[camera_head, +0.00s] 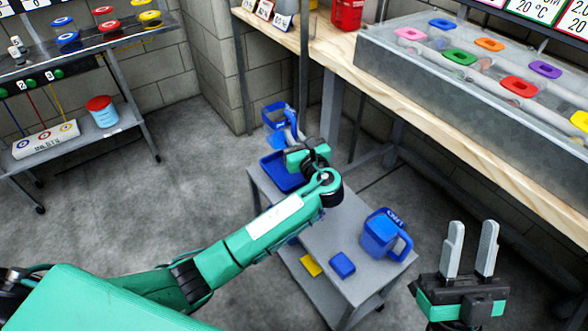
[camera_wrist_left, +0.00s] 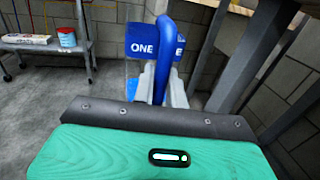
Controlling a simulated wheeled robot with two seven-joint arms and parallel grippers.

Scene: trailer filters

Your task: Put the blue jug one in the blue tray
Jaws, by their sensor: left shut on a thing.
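My left gripper (camera_head: 290,128) is shut on the handle of a blue jug and holds it in the air beyond the far end of the grey cart. The jug (camera_head: 274,116) looks small in the head view. In the left wrist view the jug (camera_wrist_left: 141,42) shows the word ONE, with its handle between the fingers. The blue tray (camera_head: 272,168) lies on the far end of the cart, partly hidden by my left arm. My right gripper (camera_head: 471,250) is open and empty, to the right of the cart.
A second blue jug (camera_head: 380,236) stands on the near part of the grey cart (camera_head: 345,295), its label hard to read. A blue block (camera_head: 342,264) and a yellow block (camera_head: 311,265) lie near it. A wooden workbench (camera_head: 400,95) runs along the right. A shelf (camera_head: 125,118) stands at the left.

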